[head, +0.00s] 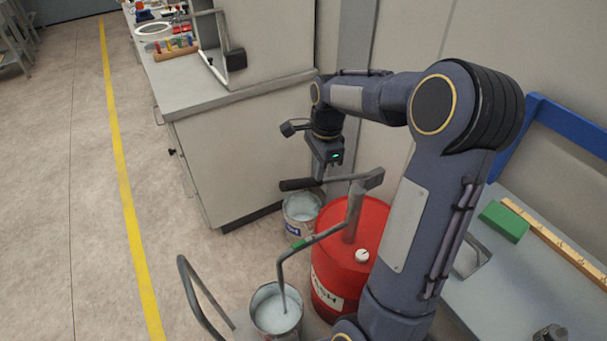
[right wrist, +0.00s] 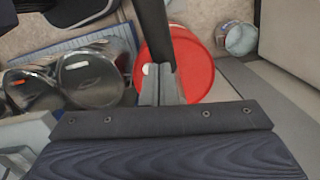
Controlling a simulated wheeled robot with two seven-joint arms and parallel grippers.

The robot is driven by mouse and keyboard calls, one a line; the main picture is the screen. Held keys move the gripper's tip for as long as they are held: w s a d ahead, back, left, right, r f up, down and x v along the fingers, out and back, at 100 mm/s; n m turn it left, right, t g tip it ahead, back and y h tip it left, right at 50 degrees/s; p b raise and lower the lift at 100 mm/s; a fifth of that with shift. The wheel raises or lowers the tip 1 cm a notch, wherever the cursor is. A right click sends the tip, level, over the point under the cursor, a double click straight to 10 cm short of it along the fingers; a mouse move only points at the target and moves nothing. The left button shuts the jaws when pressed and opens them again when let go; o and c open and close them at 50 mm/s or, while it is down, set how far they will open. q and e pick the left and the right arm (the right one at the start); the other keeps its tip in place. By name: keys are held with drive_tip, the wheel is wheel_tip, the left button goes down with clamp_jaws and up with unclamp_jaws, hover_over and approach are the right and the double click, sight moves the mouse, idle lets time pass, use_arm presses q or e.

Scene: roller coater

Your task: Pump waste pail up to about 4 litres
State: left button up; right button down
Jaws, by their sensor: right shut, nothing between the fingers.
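A red drum (head: 345,278) with partly visible lettering stands on the floor, with a grey hand pump (head: 354,212) on top. The pump's lever ends in a black grip (head: 297,184) on the left. Its spout (head: 325,234), with a green band, bends down into a metal pail (head: 276,318) holding pale liquid. I cannot read a waste label on this pail. My right gripper (head: 320,177) is shut and empty, close beside the lever near the black grip; I cannot tell if they touch. The drum also shows in the right wrist view (right wrist: 200,72). My left gripper is out of view.
A second pail (head: 302,207) with pale liquid and a blue label stands behind the drum, beside the cabinet (head: 240,150). A curved grey handle rail (head: 203,295) is at front left. A bench (head: 510,290) with a green block is at right. Floor at left is clear.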

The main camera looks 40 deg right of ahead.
wheel_tip(320, 180, up, 7)
drive_tip(key=shift+d+r, duration=0.2)
drive_tip(key=shift+d, duration=0.2)
drive_tip(key=shift+s, duration=0.1)
idle(0.8)
drive_tip(key=s+a+f+n+t+y, duration=0.2)
drive_tip(key=s+a+n+t, duration=0.3)
drive_tip(key=s+a+n, duration=1.3)
drive_tip(key=shift+s+a+f+n+y, duration=0.3)
drive_tip(key=shift+f+n, duration=0.25)
drive_tip(key=shift+n, duration=0.15)
